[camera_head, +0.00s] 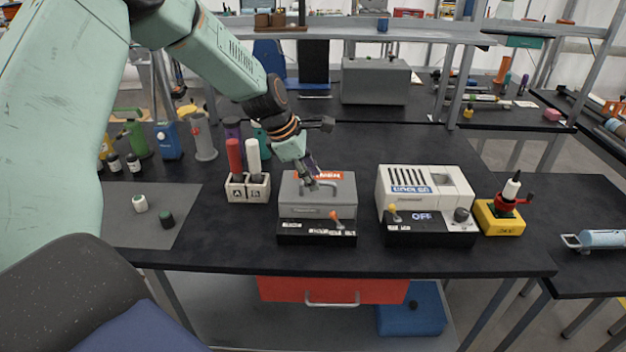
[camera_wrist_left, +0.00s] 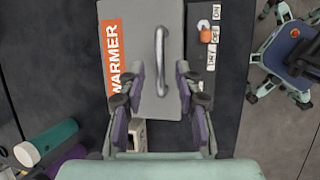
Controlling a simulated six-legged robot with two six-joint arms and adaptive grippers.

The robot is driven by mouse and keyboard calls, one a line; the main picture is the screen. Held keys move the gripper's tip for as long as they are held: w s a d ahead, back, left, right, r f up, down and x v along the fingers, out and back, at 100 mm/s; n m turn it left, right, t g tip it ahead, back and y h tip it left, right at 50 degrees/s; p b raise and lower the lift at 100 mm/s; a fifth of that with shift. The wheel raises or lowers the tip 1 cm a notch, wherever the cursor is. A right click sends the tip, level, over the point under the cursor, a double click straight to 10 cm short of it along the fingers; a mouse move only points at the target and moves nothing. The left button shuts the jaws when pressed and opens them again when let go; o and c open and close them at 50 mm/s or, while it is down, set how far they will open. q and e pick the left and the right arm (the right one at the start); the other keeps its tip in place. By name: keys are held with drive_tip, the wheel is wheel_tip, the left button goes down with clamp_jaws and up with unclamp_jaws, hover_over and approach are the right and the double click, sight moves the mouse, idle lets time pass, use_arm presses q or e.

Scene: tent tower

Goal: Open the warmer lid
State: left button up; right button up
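The grey warmer (camera_head: 290,207) stands on the black bench with its lid (camera_head: 345,199) down. An orange WARMER label lies along one edge of the lid, and it also shows in the wrist view (camera_wrist_left: 115,60). The lid carries a silver bar handle (camera_wrist_left: 160,60). My left gripper (camera_head: 308,180) is over the lid at the handle. In the left wrist view its fingers (camera_wrist_left: 160,88) are spread, one on each side of the handle's near end, with gaps between. I cannot tell their exact height above the lid. My right gripper is not in view.
The warmer's front panel has an orange-knobbed switch (camera_head: 335,217). A white cooler (camera_head: 455,182) stands to the right. A holder (camera_head: 248,190) marked A and B with red and white tubes stands left. A red-and-yellow device (camera_head: 500,220) sits farther right.

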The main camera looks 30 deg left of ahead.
use_arm(q)
drive_tip(key=shift+w+d+f, duration=0.1)
drive_tip(key=shift+w+f, duration=0.1)
drive_tip(key=shift+f, duration=0.2)
drive_tip(key=shift+r, duration=0.1)
drive_tip(key=shift+s+d+r, duration=0.1)
drive_tip(key=shift+s+d, duration=0.05)
drive_tip(key=shift+d, duration=0.05)
drive_tip(key=shift+c, duration=0.3)
drive_tip(key=shift+a, duration=0.15)
drive_tip(key=c, duration=0.4)
clamp_jaws()
